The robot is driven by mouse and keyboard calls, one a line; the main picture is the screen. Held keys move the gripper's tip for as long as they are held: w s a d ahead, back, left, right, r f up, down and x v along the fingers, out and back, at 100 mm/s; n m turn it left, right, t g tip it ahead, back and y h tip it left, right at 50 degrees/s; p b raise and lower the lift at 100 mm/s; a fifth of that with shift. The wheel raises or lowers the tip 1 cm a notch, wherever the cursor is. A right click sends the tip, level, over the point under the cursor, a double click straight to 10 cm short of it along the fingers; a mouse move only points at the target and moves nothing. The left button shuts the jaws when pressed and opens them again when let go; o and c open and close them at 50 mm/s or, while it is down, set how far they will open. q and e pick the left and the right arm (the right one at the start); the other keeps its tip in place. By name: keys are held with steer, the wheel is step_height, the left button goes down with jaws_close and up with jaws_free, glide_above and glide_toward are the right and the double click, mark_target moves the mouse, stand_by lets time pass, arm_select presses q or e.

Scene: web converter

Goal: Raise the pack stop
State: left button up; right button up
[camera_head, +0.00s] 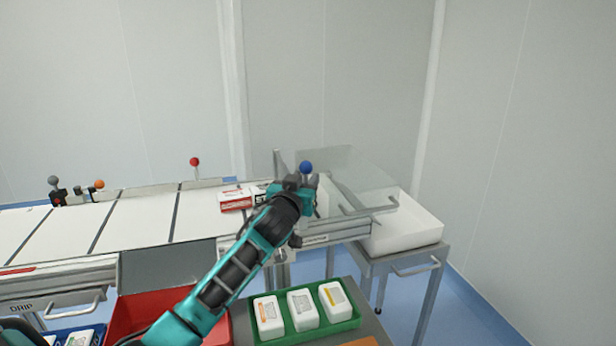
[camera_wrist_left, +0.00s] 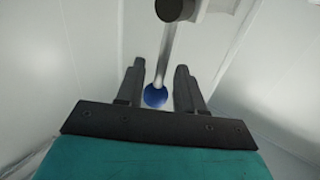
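A blue ball knob (camera_head: 306,167) shows just above my left gripper (camera_head: 303,182) at the right end of the conveyor. In the left wrist view the same blue knob (camera_wrist_left: 155,96) sits on a thin metal rod (camera_wrist_left: 164,55). The two dark fingers of my left gripper (camera_wrist_left: 159,70) stand on either side of the rod and knob, with gaps showing on both sides. The gripper is open. I cannot tell for sure which part is the pack stop. My right gripper is not in view.
A red and white pack (camera_head: 236,200) lies on the white conveyor (camera_head: 140,219). A clear guard (camera_head: 352,168) and a white bin (camera_head: 408,238) are to the right. A green tray (camera_head: 350,327) with white packs and a red bin (camera_head: 127,310) are in front.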

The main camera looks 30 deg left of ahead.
arm_select(q)
steer(key=shift+x, duration=1.6)
jaws_close()
